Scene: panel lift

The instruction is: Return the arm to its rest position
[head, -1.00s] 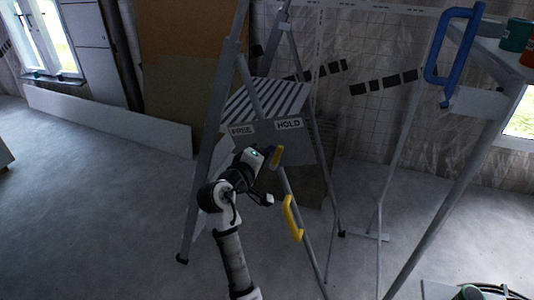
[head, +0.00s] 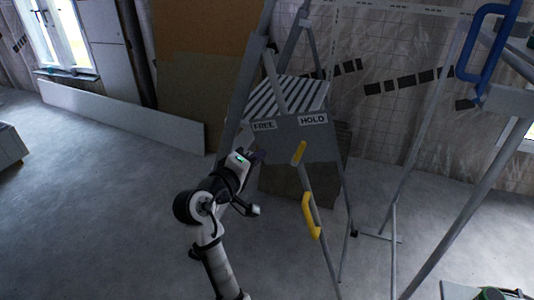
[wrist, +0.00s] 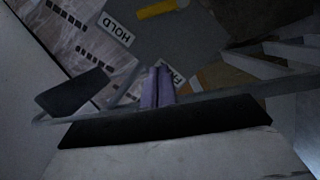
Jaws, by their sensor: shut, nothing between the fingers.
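My arm (head: 215,260) rises from the bottom of the head view and bends toward the lift frame. My gripper (head: 258,156) is at its end, just left of the grey panel with the FREE and HOLD labels. In the wrist view my gripper's fingers (wrist: 158,88) are together with nothing between them. The yellow lever (head: 299,152) is on the panel, to the right of my gripper and apart from it. It also shows in the wrist view (wrist: 163,8). A yellow handle (head: 311,216) sits lower on a slanted bar.
The grey panel (head: 290,143) and the lift's metal legs (head: 450,210) stand close in front and to the right. A blue handle (head: 485,42) is at the upper right. A white board (head: 125,117) leans along the back wall. The floor (head: 90,220) at left is clear.

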